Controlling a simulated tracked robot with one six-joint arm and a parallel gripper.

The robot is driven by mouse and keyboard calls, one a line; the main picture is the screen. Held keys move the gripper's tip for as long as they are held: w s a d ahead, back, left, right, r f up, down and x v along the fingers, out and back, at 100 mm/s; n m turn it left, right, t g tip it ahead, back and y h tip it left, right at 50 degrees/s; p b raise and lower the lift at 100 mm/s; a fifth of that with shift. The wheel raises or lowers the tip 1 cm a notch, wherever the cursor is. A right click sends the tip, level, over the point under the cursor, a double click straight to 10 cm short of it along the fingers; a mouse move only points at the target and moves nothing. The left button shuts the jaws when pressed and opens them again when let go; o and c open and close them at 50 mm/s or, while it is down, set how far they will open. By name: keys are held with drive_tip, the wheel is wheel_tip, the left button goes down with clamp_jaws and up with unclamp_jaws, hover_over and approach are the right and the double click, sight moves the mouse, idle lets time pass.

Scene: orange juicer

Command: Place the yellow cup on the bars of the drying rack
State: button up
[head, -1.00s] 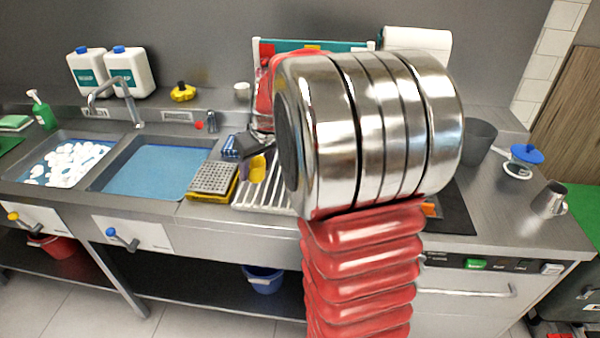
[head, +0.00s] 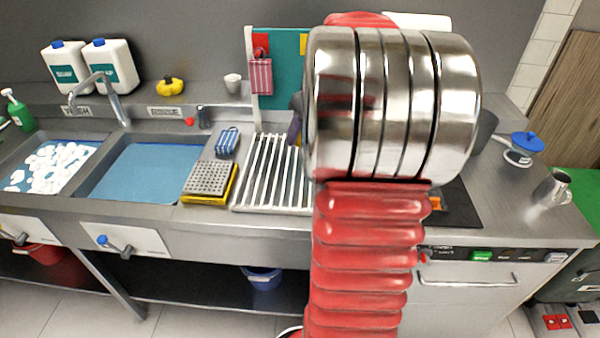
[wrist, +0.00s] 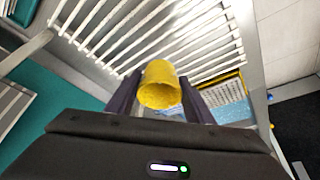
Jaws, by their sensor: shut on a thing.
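In the wrist view my gripper (wrist: 161,84) is shut on the yellow cup (wrist: 160,72), with a dark finger on each side of it. One round end of the cup faces the camera. The drying rack (wrist: 215,42) shows its pale bars beyond the cup; I cannot tell the gap between them. In the head view the rack (head: 272,172) stands right of the blue basin, its bars bare where visible. My arm hides the cup, most of my gripper and the rack's right side there.
A grey perforated block on a yellow base (head: 209,181) and a blue striped item (head: 227,141) sit left of the rack. A teal board with a striped cloth (head: 261,76) stands behind it. A dark hob plate (head: 462,208) lies to the right.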

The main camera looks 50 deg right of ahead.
drive_tip(key=shift+s+d+f, duration=0.1)
drive_tip(key=shift+s+f, duration=0.05)
drive_tip(key=shift+f, duration=3)
drive_tip(key=shift+f, duration=0.1)
drive_tip(key=shift+f, duration=1.75)
drive_tip(key=o, duration=1)
drive_tip(key=shift+f, duration=0.1)
